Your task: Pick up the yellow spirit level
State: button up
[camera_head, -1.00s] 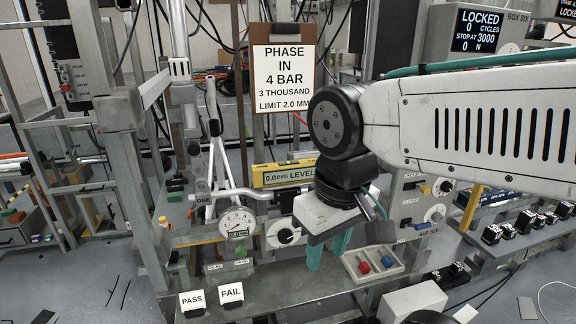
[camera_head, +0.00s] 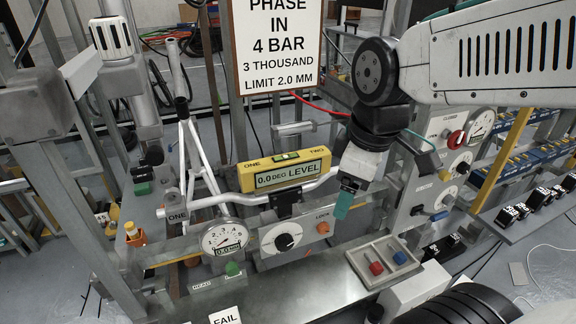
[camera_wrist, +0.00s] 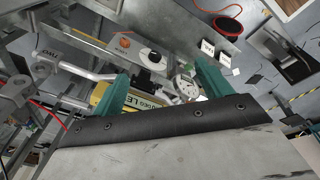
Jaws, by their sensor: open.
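The yellow spirit level (camera_head: 270,170) rests across the white bike-frame tubes in the middle of the head view. Its display reads 0.0 DEG LEVEL, and a green bubble vial sits on its top edge. My gripper (camera_head: 345,202) is to the right of the level, pointing down, with its teal fingers apart from it. In the wrist view the level (camera_wrist: 112,103) shows partly, between and beyond the open teal fingers of my gripper (camera_wrist: 165,88). The gripper's dark edge hides part of the level. Nothing is held between the fingers.
A dial gauge (camera_head: 224,239) and a black knob panel (camera_head: 287,244) stand below the level. A clipboard sign (camera_head: 282,50) stands behind. White frame tubes (camera_head: 196,170) rise at the left.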

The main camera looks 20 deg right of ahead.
jog(key=w+f+n+t, duration=0.1)
jog(key=w+f+n, duration=0.2)
jog(key=w+n, duration=0.7)
jog(key=n, duration=0.1)
send_near(287, 159)
jog(key=x, duration=0.5)
jog(key=shift+s, duration=0.1)
jog(key=x, duration=0.5)
jog(key=c, duration=1.5)
jog(key=shift+r, duration=0.1)
jog(key=shift+r, duration=0.3)
jog(key=v, duration=0.3)
jog(key=shift+w, duration=0.25)
jog(key=s, duration=0.5)
jog(key=s+d, duration=0.1)
jog(key=s, duration=0.4)
jog(key=s+r, duration=0.1)
jog(key=s, duration=0.4)
jog(key=shift+s+d+r, duration=0.1)
jog(key=shift+s+d, duration=0.2)
